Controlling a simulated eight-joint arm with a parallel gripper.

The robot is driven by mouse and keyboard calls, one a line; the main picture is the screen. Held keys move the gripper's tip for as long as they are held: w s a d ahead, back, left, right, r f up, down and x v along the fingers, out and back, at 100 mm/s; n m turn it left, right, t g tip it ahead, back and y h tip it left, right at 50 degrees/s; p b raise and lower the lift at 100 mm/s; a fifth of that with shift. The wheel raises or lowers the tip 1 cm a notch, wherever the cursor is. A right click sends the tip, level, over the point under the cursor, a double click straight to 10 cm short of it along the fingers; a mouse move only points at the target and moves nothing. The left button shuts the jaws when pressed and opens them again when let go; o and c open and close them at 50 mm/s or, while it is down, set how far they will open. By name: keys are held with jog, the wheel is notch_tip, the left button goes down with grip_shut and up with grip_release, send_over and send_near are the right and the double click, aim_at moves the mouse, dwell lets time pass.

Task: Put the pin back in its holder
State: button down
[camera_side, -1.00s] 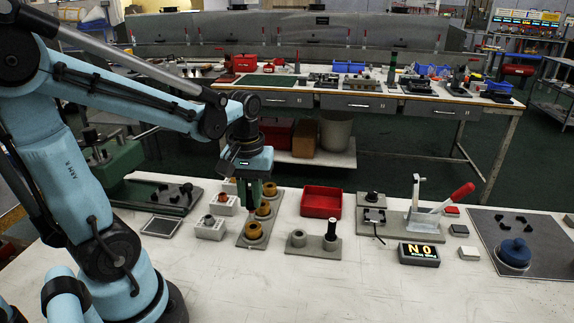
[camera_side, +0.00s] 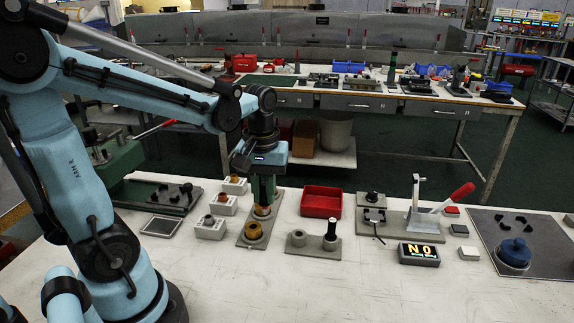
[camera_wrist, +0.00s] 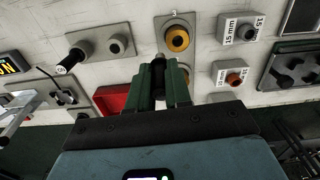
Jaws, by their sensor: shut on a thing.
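My gripper (camera_side: 262,203) has green fingers pointing down, over the far part of the plate with brass rings (camera_side: 246,241). In the wrist view my gripper (camera_wrist: 162,80) is shut on a dark piece (camera_wrist: 159,70), which looks like the pin and is mostly hidden by the fingers. A brass ring shows just below the fingertips; I cannot tell whether the pin touches it. The grey two-place holder (camera_side: 314,247) stands to the right. Its left socket (camera_side: 298,237) shows no pin, and a black-handled pin (camera_side: 331,231) stands upright on its right side.
A nearer brass ring (camera_side: 253,230) sits on the same plate. White labelled blocks (camera_side: 211,228) stand to the left. A red tray (camera_side: 321,203) lies behind the holder.

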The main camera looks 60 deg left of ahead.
jog(key=w+d+r, duration=0.2)
jog(key=w+d, duration=0.3)
jog(key=shift+d+r, duration=0.4)
jog(key=shift+f, duration=2.9)
jog(key=shift+f, duration=1.95)
jog(key=c, duration=1)
grip_release()
jog(key=shift+r, duration=0.1)
notch_tip(320, 180, up, 12)
jog(key=shift+f, duration=0.1)
